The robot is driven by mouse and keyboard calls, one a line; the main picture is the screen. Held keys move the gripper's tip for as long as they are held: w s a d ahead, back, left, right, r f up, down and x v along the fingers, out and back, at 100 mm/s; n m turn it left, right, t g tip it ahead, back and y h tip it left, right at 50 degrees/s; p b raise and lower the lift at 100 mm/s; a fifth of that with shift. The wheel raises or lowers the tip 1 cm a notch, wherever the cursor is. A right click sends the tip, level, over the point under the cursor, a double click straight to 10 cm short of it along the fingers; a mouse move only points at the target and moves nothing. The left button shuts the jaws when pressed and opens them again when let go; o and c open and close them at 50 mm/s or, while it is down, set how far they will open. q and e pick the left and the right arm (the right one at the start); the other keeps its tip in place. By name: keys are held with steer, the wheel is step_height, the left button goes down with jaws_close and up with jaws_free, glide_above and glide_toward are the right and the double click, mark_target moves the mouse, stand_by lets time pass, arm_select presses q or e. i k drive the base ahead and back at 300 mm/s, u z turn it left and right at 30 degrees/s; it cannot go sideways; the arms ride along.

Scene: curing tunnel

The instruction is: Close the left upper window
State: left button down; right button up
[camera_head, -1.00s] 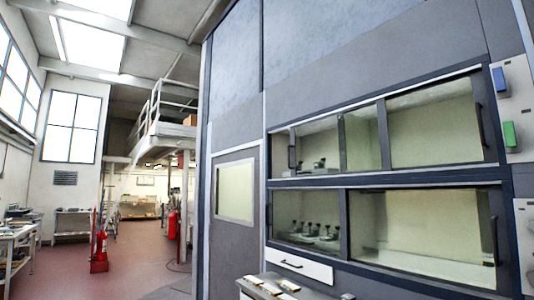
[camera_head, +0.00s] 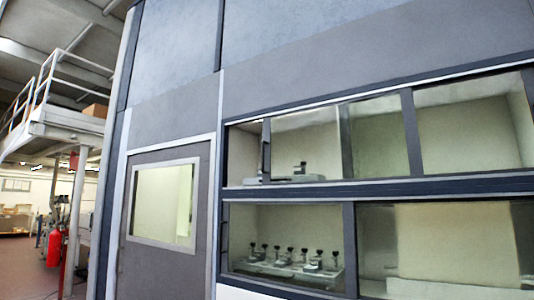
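The left upper window (camera_head: 306,135) is a sliding glass pane in the upper row of the dark-framed cabinet front. Its dark vertical handle (camera_head: 266,150) stands a little right of the frame's left post. A narrow strip between the post and the handle looks open, with the pale interior showing. Right of the pane, a greener strip of glass (camera_head: 377,138) looks like overlapping panes. Neither of my grippers is in the head view.
Below is a lower window row (camera_head: 285,240) with several dark-knobbed fixtures behind glass. A grey door (camera_head: 140,270) with a pale window is to the left. A red extinguisher (camera_head: 56,247) and a railed platform (camera_head: 60,120) stand farther left. Floor is visible only at far left.

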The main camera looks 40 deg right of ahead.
mark_target(413, 141)
steer(key=z, duration=0.65)
steer(key=i, duration=1.1)
steer(key=z, duration=0.95)
